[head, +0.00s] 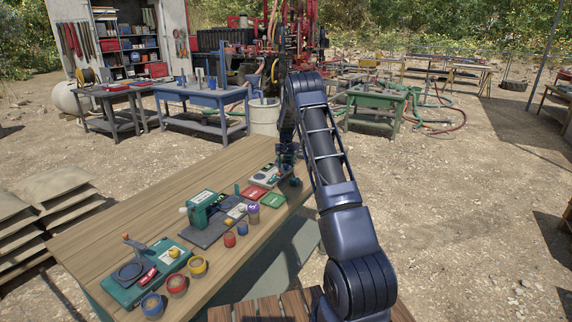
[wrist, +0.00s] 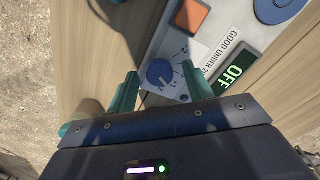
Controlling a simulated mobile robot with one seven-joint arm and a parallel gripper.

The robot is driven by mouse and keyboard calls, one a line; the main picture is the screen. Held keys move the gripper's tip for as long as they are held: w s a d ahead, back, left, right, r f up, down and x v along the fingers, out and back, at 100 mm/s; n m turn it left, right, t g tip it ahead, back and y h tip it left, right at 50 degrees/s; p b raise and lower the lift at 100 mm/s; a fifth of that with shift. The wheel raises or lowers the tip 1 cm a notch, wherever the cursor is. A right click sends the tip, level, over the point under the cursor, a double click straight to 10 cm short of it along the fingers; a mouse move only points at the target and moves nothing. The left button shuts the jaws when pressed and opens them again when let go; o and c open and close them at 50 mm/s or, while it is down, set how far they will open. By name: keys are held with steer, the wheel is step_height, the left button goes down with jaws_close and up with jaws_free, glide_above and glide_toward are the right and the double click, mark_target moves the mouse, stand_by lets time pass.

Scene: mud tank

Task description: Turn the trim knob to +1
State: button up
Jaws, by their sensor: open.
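The trim knob (wrist: 160,73) is a round blue dial on a light grey panel with printed numbers around it, in the wrist view. A white mark shows on the knob, but I cannot tell surely which number it points to. My gripper (wrist: 159,70) is open, with one teal finger on each side of the knob; I cannot tell whether they touch it. In the head view my gripper (head: 287,153) is over the grey device (head: 262,174) at the table's far end, and the knob is hidden there.
The panel also has a green-lit "OFF" display (wrist: 236,71), an orange square (wrist: 186,17) and a large blue disc.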

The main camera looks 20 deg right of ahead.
mark_target(286, 165)
step_height(286, 165, up, 11)
stand_by(0.5)
steer(key=shift+f, duration=0.1)
steer(key=s+a+r+t, duration=0.1)
steer(key=s+a+r, duration=0.1)
steer(key=s+r, duration=1.15)
steer(key=s+a+r+t, duration=0.1)
steer(key=s+r, duration=0.9)
steer(key=s, duration=0.6)
steer(key=s+a+f+t, duration=0.1)
steer(key=s+f, duration=0.1)
steer(key=s, duration=1.4)
steer(key=s+a+f+n+t, duration=0.1)
steer(key=s+f, duration=0.1)
steer(key=s, duration=1.5)
steer(key=shift+a+f+t, duration=0.2)
steer(key=shift+a+t, duration=0.1)
steer(key=shift+w, duration=0.1)
